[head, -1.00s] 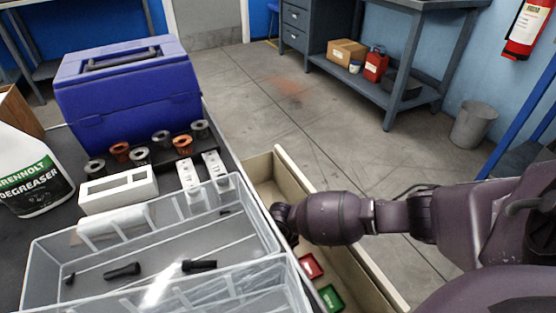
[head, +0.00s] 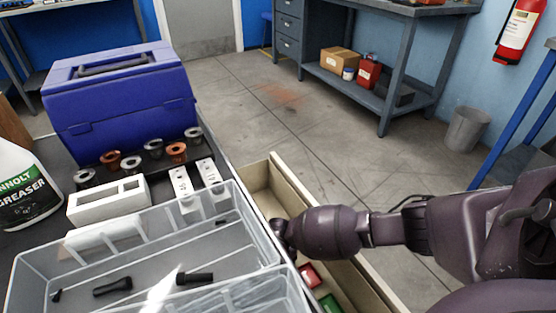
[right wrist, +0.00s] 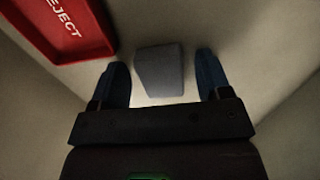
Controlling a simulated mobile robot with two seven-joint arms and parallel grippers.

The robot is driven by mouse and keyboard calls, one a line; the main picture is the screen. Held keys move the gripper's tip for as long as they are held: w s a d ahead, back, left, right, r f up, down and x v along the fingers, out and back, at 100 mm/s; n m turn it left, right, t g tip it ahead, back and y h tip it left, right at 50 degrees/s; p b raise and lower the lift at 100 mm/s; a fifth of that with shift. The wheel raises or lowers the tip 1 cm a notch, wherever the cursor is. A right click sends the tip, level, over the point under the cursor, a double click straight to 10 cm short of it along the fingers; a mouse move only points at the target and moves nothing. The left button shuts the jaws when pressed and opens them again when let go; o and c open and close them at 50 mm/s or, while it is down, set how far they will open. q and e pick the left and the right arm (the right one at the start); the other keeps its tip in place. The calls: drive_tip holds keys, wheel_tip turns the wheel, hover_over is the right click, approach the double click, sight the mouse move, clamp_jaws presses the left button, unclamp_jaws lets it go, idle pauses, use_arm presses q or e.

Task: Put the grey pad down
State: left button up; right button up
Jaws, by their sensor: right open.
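The grey pad (right wrist: 160,70) lies on the pale floor of the drawer in the right wrist view. My right gripper (right wrist: 162,78) is open, with one blue finger on each side of the pad and a visible gap to each. In the head view my right gripper reaches down into the open drawer (head: 372,285) at the bench's right side. Its fingers and the pad are hidden there. My left gripper is not in view.
A red tray marked REJECT (right wrist: 62,27) lies close to the pad; a green tray (head: 329,303) is nearer the front. A clear divided bin (head: 262,222) with black bolts stands on the bench beside the drawer. A blue toolbox (head: 120,100) is behind.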

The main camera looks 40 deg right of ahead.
use_arm(q)
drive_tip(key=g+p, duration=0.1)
drive_tip(key=p, duration=0.4)
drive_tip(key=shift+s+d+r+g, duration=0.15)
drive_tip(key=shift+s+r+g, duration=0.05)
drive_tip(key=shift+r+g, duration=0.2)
use_arm(e)
wheel_tip(320, 180, up, 12)
drive_tip(key=shift+r, duration=0.15)
drive_tip(key=shift+s+a, duration=0.1)
